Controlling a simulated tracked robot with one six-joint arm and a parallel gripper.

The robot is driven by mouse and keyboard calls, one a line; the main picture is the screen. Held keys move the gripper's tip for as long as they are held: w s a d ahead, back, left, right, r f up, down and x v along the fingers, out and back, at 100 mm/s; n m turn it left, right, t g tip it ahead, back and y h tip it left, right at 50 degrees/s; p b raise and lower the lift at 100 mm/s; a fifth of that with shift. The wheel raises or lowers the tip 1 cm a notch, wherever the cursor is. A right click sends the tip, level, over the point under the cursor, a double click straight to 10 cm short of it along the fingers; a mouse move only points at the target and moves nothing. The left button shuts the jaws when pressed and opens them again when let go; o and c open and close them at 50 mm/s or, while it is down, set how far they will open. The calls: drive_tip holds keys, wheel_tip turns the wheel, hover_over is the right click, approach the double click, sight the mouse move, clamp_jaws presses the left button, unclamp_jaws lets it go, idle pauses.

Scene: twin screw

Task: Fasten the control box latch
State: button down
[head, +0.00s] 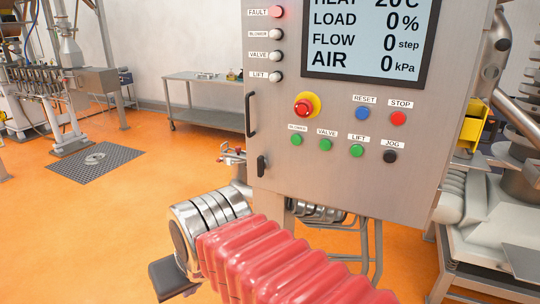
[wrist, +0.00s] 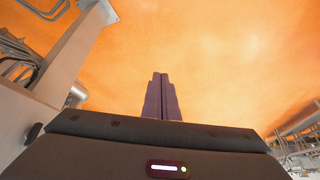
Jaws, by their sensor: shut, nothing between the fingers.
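The control box (head: 330,174) is a grey metal cabinet filling the upper middle and right of the head view. Its black latch (head: 262,166) sits low on the left edge of the front and looks upright. A black bar handle (head: 250,114) is above it. My gripper (wrist: 161,76) is shut and empty in the wrist view, its two dark fingers together over orange floor. A small dark part (wrist: 34,133) on a grey surface at the left may be the latch; I cannot tell.
The box front carries a display (head: 368,38), a red emergency button (head: 305,106) and several coloured buttons. A steel table (head: 205,80) stands behind at the left. Machinery (head: 500,195) stands close at the right. Open orange floor (head: 90,230) lies to the left.

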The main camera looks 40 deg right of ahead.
sight(264, 163)
drive_tip(key=w+d+r+m+h, duration=0.1)
drive_tip(key=w+d+r+m, duration=0.3)
drive_tip(key=d, duration=0.4)
drive_tip(key=w+d+r+m, duration=0.2)
drive_tip(key=w+d+r, duration=0.3)
drive_tip(key=d, duration=0.4)
drive_tip(key=s+d+r+m, duration=0.1)
drive_tip(key=d+r, duration=0.1)
drive_tip(key=d, duration=0.4)
drive_tip(key=s+d+r+m+t, duration=0.1)
drive_tip(key=d+r+m, duration=0.1)
drive_tip(key=d, duration=0.4)
drive_tip(key=s+d+r+m+h, duration=0.1)
drive_tip(key=d+r+m, duration=0.1)
drive_tip(key=d, duration=0.4)
drive_tip(key=shift+d+r, duration=0.15)
drive_tip(key=shift+r, duration=0.5)
drive_tip(key=shift+w+f, duration=0.1)
drive_tip(key=shift+w, duration=0.05)
